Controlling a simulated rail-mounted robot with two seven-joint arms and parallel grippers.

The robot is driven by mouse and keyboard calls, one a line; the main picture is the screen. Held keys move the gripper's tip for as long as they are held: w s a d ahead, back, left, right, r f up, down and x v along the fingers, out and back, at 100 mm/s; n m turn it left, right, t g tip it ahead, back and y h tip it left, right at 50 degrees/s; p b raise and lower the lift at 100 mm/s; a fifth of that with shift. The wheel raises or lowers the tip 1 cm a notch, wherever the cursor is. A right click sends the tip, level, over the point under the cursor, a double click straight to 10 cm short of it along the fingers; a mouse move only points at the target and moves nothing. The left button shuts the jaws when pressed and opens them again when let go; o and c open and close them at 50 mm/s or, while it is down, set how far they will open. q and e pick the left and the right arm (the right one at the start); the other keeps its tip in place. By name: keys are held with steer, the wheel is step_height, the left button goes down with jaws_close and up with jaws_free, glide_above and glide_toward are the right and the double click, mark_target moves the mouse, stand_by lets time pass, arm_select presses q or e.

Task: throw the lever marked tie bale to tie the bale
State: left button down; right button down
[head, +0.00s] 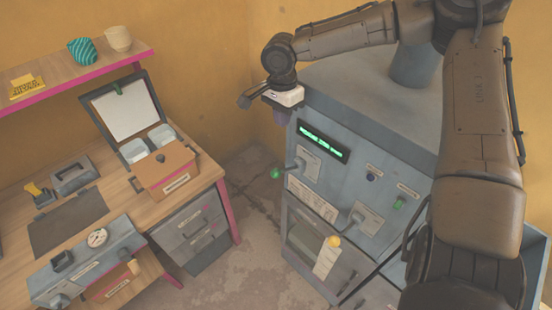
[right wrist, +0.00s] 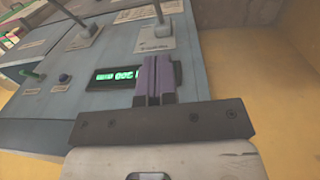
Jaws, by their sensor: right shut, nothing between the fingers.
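The grey-blue press (head: 350,190) stands right of centre in the head view. A lever with a green knob (head: 277,174) sticks out from its front at the upper left. A lever with a yellow knob (head: 335,241) sits lower on the front. The labels beside both levers are too small to read, so I cannot tell which is marked tie bale. My right gripper (head: 281,117) is at the press's upper left corner, above the green knob and apart from it. In the right wrist view its purple fingers (right wrist: 155,80) are shut and empty, in front of the display. My left gripper is not in view.
A lit green display (head: 323,142) is on the press's upper front, with a blue button (head: 371,177) and a green switch (head: 399,203) to its right. A wooden desk (head: 120,195) with boxes stands at left. Floor (head: 250,240) between them is clear.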

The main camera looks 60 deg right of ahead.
glide_above(286, 170)
steer(key=w, duration=0.2)
step_height(286, 170, down, 10)
steer(key=shift+s+a+f, duration=0.1)
steer(key=shift+a+f, duration=0.4)
steer(key=shift+f, duration=0.25)
steer(key=shift+s+a+f, duration=0.1)
steer(key=shift+a+f, duration=0.35)
steer(key=shift+f, duration=0.25)
steer(key=shift+w, duration=0.15)
